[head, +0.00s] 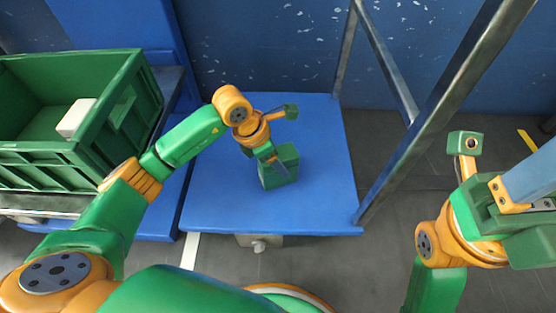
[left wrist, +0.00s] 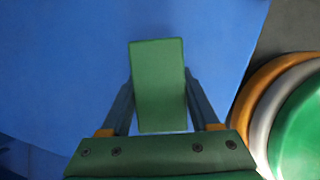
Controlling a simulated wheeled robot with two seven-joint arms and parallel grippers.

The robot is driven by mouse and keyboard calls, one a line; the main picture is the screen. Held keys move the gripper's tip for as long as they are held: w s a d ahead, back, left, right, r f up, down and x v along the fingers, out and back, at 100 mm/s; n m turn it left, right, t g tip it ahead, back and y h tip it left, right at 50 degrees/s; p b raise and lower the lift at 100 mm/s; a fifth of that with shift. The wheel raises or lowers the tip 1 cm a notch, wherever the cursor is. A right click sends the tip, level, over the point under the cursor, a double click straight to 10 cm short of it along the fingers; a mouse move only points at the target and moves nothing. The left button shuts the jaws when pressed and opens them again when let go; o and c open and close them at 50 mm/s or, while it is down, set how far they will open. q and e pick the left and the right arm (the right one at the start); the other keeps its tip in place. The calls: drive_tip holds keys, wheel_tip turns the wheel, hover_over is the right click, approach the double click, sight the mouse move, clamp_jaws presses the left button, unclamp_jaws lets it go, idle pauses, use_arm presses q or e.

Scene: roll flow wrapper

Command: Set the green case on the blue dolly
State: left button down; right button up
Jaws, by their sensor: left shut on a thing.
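The green case (head: 279,168) is a small upright block, seen over the middle of the blue dolly (head: 325,130). My left gripper (head: 272,160) is shut on it from above. In the left wrist view the green case (left wrist: 158,85) sits between the two fingers, with the dolly's blue top (left wrist: 60,60) behind it. I cannot tell whether the case's underside touches the dolly. The gripper hides part of the case in the head view. My right gripper (head: 525,190) is at the right edge, partly cut off, away from the dolly; its opening is unclear.
A green crate (head: 130,100) with a white block (head: 76,118) in it stands at the left on a support. A grey metal frame post (head: 440,110) rises along the dolly's right side. The dolly's top around the case is clear.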

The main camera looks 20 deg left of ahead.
use_arm(q)
drive_tip(key=shift+c, duration=0.6)
unclamp_jaws()
